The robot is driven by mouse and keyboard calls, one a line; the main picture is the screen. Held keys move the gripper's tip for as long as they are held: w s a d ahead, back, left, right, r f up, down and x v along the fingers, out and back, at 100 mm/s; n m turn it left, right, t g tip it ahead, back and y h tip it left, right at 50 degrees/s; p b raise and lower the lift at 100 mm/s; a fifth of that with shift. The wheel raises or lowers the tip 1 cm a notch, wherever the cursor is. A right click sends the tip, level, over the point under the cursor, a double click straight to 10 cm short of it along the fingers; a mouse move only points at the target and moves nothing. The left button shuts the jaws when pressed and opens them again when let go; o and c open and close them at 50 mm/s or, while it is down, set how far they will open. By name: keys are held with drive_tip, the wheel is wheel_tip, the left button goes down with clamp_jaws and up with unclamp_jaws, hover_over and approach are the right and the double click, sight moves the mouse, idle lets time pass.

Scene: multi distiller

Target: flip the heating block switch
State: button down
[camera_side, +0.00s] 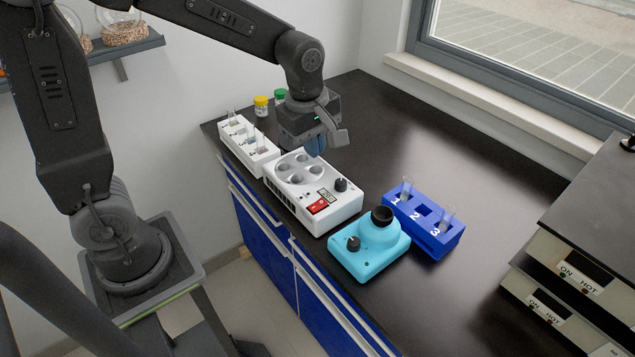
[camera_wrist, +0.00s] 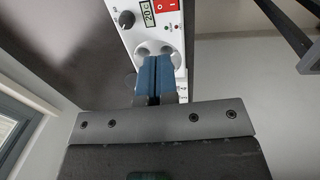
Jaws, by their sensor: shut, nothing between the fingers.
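The heating block (camera_side: 290,187) is a white box on the black bench in the side view, with round wells on top, a black knob and a small display. Its red switch (camera_side: 318,206) sits on the front panel near the display. In the wrist view the heating block (camera_wrist: 120,9) is at the top, with the red switch (camera_wrist: 166,6) beside a display that reads about 20. My gripper (camera_side: 316,146) is above the far end of the block, over the wells. Its blue fingers (camera_wrist: 153,62) are together with nothing between them, apart from the switch. The gripper partly hides the wells.
A white tube rack (camera_side: 247,147) stands at the block's far left. A turquoise mixer (camera_side: 368,250) and a blue numbered rack (camera_side: 425,222) with tubes stand to the right. Yellow-capped (camera_side: 261,105) and green-capped jars are behind. Stacked hot devices (camera_side: 590,240) are at far right. Bench behind the blue rack is clear.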

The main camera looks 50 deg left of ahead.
sight(316, 205)
drive_tip(key=f, duration=0.4)
drive_tip(key=w+f, duration=0.1)
drive_tip(key=f, duration=0.9)
drive_tip(key=shift+w, duration=0.35)
drive_tip(key=shift+f, duration=0.2)
drive_tip(key=shift+s, duration=0.15)
drive_tip(key=shift+s+r, duration=0.2)
drive_tip(key=shift+s, duration=0.45)
drive_tip(key=shift+w+r, duration=0.1)
drive_tip(key=shift+r, duration=0.05)
